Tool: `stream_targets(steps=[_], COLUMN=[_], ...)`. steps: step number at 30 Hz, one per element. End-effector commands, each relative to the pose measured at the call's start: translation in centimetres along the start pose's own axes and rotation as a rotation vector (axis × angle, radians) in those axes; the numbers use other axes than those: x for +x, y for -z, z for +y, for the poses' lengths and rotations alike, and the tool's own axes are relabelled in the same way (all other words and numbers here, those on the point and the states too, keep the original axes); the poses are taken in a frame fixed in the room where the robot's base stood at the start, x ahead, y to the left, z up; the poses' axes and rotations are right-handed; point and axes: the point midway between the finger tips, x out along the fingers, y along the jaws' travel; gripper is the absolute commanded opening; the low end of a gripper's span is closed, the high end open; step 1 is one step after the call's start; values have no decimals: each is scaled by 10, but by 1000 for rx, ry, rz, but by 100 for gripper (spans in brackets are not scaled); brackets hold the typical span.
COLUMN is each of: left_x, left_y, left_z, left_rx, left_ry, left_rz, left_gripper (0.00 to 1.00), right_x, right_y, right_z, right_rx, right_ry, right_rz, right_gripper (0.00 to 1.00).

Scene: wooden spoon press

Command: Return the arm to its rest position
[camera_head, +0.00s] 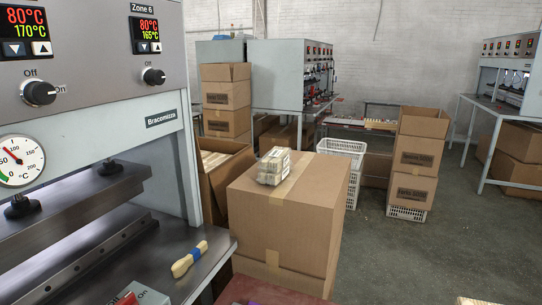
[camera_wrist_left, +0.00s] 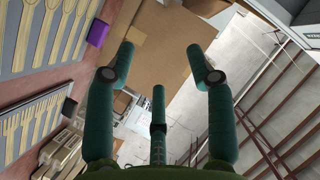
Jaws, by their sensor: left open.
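My left gripper (camera_wrist_left: 160,62) shows in the left wrist view. Its teal fingers are spread wide and nothing is between them; brown cardboard and pale wall show behind. My arms and grippers are not in the head view. A grey press (camera_head: 100,120) with dials and temperature displays fills the left of the head view. My right gripper is in neither view.
A large closed carton (camera_head: 290,215) stands right of the press, with a wrapped bundle (camera_head: 273,166) on top. Open cartons (camera_head: 415,170) and a white crate (camera_head: 342,150) stand behind. Floor at right is mostly clear. Spoon panels (camera_wrist_left: 45,40) and a purple block (camera_wrist_left: 98,33) show in the wrist view.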

Motion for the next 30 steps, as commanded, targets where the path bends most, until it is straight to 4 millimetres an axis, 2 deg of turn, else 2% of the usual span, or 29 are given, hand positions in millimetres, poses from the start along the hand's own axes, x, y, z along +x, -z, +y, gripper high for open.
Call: stream_targets(steps=[1,3,6,12,20,21,30], left_x=[-18,-41,-73,-130,-199,-190,-159], left_y=[-34,-69,-104,-147,-177,-184,-236], left_z=[12,26,44,70,95,101,141], left_rx=[-83,-168,-251,-358,-449,-443,-434], left_ry=[-47,-102,-168,-275,-392,-390,-403], left_rz=[-128,-274,-437,-671,-906,-904,-928], left_gripper=[54,54,54,54,54,54,54], right_x=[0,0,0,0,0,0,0], right_y=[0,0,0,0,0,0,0], right_z=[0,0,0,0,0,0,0], right_rx=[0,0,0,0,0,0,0], right_ry=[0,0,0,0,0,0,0], right_rz=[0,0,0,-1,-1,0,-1], right_gripper=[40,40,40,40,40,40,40])
